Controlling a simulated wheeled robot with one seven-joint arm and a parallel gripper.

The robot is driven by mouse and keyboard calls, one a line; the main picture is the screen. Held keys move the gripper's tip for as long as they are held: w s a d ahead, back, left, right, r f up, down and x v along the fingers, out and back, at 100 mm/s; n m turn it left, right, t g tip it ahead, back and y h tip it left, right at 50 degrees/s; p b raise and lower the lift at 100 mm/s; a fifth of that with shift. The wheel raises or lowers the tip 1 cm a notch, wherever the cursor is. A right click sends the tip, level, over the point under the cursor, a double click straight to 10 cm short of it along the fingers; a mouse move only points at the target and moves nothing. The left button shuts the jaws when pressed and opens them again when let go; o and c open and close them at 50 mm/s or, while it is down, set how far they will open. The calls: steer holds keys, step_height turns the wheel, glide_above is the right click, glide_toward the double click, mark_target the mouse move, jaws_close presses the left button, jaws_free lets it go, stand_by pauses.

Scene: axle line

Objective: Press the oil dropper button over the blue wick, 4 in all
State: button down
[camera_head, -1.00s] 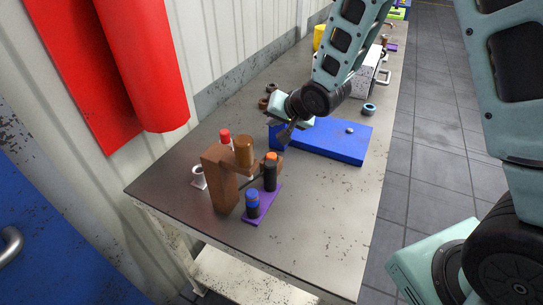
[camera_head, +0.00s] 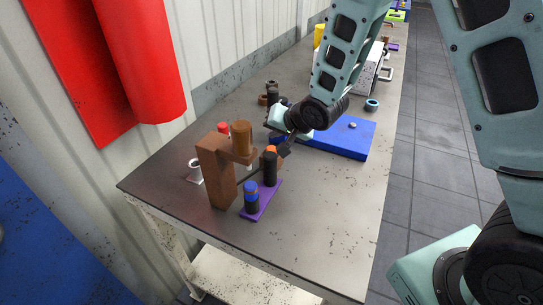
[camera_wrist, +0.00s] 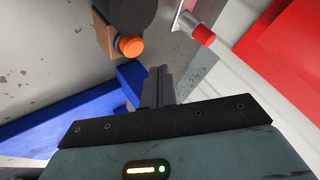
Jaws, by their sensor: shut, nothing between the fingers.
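The oil dropper is a brown stand (camera_head: 217,172) with an upright amber bottle (camera_head: 241,137) on its arm. The blue wick (camera_head: 251,194) is a dark upright cylinder with a blue band, on a purple plate (camera_head: 266,202) in front of the stand. An orange-topped dark cylinder (camera_head: 270,168) stands behind it; an orange tip (camera_wrist: 130,46) shows in the wrist view. My gripper (camera_head: 285,150) is shut and empty, just right of the orange top. Its fingers (camera_wrist: 159,76) are together in the wrist view.
A blue tray (camera_head: 340,138) lies right of my gripper, partly hidden by my arm. A small white holder (camera_head: 195,171) stands left of the dropper. The table's front right (camera_head: 320,215) is clear.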

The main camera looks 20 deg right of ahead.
mark_target(274, 151)
steer(key=shift+f+b, duration=0.55)
steer(key=shift+f, duration=0.55)
stand_by(1.1)
steer(key=shift+f+b, duration=0.3)
steer(key=shift+f, duration=0.1)
steer(key=shift+f+b, duration=0.45)
steer(key=shift+f, duration=0.05)
stand_by(0.6)
steer(key=shift+r+p, duration=0.75)
steer(key=shift+r, duration=0.2)
steer(key=shift+r+p, duration=1.95)
steer(key=shift+r, duration=0.55)
stand_by(0.7)
